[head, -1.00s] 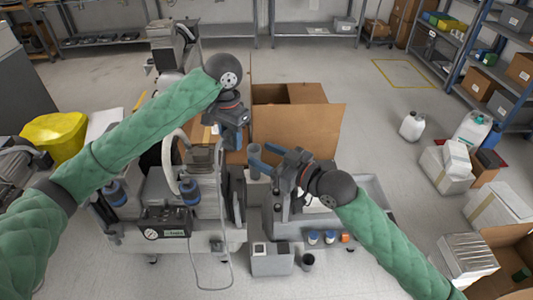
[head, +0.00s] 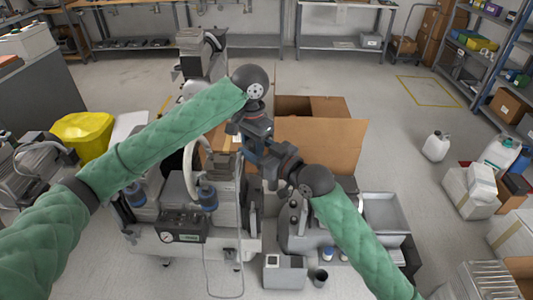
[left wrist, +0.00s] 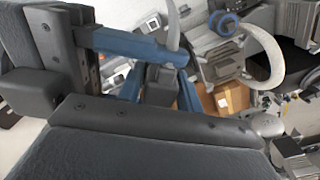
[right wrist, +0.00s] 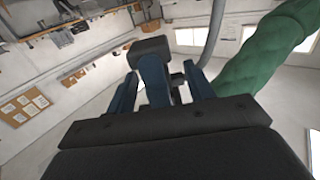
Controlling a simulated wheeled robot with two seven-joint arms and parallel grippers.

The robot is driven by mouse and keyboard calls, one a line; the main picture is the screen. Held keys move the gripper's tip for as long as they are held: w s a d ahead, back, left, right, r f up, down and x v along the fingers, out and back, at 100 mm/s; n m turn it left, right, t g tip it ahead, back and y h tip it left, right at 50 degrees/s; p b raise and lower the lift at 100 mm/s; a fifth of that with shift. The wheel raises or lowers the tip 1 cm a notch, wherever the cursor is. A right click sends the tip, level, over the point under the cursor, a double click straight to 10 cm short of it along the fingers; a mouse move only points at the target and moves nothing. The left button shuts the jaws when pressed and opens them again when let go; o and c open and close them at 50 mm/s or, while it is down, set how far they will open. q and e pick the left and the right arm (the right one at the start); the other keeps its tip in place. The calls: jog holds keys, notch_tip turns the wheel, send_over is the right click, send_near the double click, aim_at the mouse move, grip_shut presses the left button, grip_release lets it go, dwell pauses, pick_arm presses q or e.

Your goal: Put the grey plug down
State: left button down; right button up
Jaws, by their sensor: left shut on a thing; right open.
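My left gripper (head: 258,130) is shut and hangs above the gap between the compressor unit and the grey cart. In the left wrist view, a slim grey piece, which I take to be the grey plug (left wrist: 173,28), stands up at its blue fingertips (left wrist: 172,54). The plug is mostly hidden by the fingers, and I cannot make it out in the head view. My right gripper (head: 262,160) is open just below and close to the left one. In the right wrist view, the left gripper's blue finger shows between the right gripper's spread fingers (right wrist: 160,88); I cannot tell whether they touch.
The compressor unit (head: 215,240) with a gauge stands at left, with a pale curved hose. The grey cart (head: 385,212) is at right, partly behind my right arm. A small grey box (head: 285,275) and dark cup (head: 319,277) are in front. An open cardboard box (head: 325,140) stands behind.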

jog(key=shift+w+a, duration=0.35)
jog(key=shift+a, duration=0.1)
jog(key=c, duration=1.1)
pick_arm(q)
jog(key=c, duration=0.9)
grip_release()
jog(key=shift+o, duration=0.2)
jog(key=shift+r, duration=0.1)
